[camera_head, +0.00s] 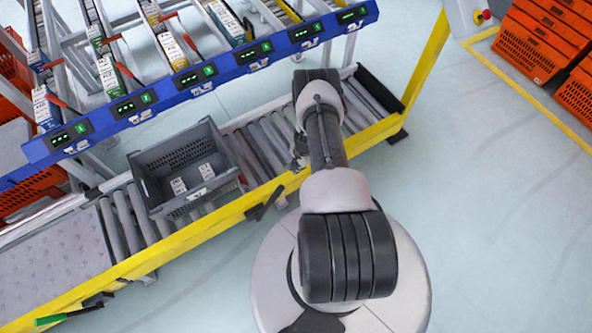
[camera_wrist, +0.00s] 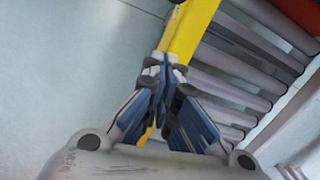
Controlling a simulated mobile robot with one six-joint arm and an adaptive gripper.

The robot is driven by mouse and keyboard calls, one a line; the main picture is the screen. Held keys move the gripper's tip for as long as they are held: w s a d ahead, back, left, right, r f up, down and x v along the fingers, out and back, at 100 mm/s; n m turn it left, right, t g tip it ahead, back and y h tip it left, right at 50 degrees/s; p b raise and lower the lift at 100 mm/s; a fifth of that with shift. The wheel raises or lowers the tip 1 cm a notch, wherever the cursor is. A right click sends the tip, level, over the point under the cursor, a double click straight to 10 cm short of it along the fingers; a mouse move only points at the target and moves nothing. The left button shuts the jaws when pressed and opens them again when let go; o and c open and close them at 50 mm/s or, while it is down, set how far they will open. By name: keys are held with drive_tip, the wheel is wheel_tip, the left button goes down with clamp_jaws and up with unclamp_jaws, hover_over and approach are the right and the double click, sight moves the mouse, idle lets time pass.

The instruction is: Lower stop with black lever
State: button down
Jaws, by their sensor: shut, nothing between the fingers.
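The black lever (camera_head: 264,204) sits on the yellow front rail (camera_head: 215,222) of the roller conveyor, left of my arm, and sticks out over the rail's edge. My gripper (camera_wrist: 164,72) shows in the wrist view with its blue-grey fingers together and nothing between them. Its tips appear in front of the yellow rail (camera_wrist: 192,25); I cannot tell whether they touch it. A small dark piece (camera_wrist: 177,2) at the top of the wrist view may be the lever. In the head view my gripper is mostly hidden by my arm. The stop itself is not clearly visible.
A grey crate (camera_head: 143,190) holding several white-labelled items stands on the rollers (camera_head: 258,155) left of the lever. A green-handled lever (camera_head: 68,315) is at the rail's lower left. A blue rack beam (camera_head: 215,75) runs above. Open floor (camera_head: 500,220) lies to the right.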

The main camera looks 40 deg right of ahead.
wheel_tip(320, 180, down, 8)
drive_tip(key=b, duration=0.3)
drive_tip(key=shift+w+a+r+p, duration=0.15)
drive_tip(key=shift+a+r+p, duration=0.15)
drive_tip(key=shift+a, duration=0.4)
drive_tip(key=shift+w+a+r+p, duration=0.1)
drive_tip(key=shift+a+r+p, duration=0.25)
drive_tip(key=shift+a, duration=0.4)
drive_tip(key=shift+w+a+r+p, duration=0.15)
drive_tip(key=shift+a+r, duration=0.25)
drive_tip(key=shift+a, duration=0.3)
